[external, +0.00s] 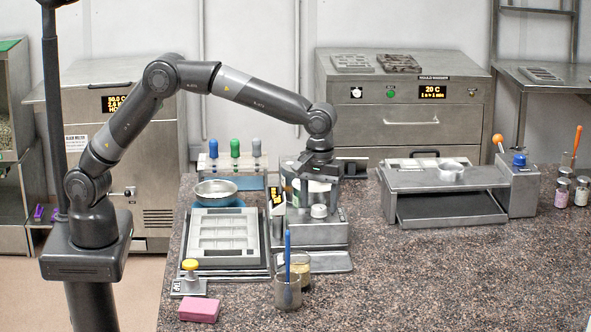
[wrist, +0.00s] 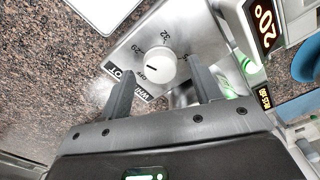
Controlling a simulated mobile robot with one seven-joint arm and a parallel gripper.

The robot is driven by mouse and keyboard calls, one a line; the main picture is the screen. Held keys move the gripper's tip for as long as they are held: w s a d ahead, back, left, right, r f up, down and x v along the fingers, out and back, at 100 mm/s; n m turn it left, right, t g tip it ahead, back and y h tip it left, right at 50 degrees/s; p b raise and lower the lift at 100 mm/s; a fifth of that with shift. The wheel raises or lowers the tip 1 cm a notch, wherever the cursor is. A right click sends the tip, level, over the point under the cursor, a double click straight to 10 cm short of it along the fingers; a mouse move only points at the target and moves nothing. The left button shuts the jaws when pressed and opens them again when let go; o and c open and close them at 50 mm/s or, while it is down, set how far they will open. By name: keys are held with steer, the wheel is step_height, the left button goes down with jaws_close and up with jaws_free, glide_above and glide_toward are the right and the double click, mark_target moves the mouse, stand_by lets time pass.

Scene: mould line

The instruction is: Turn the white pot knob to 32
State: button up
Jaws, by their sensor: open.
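The white pot knob (wrist: 153,67) is a round white dial with a short dark mark, on a metal panel (wrist: 190,38) printed 29, 32 and OFF. Which way the mark points is hard to tell; OFF is printed just below it. In the external view the knob (external: 319,212) sits on the front of the metal pot unit (external: 310,233). My gripper (external: 318,183) is open above it, pointing down. In the wrist view my gripper (wrist: 163,73) has one finger either side of the knob, apparently empty. The left finger hides part of the panel's lettering.
A blue brush in a metal cup (external: 288,291) and a cream jar (external: 300,268) stand in front of the unit. A mould tray (external: 222,234) and a bowl (external: 215,190) are to its left. An amber display (wrist: 263,22) is close to the right finger.

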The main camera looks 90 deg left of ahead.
steer(key=shift+f, duration=0.6)
steer(key=c, duration=1)
steer(key=shift+m, duration=0.4)
steer(key=m, duration=0.6)
steer(key=shift+r, duration=0.1)
steer(key=m, duration=0.6)
steer(key=shift+m, duration=0.4)
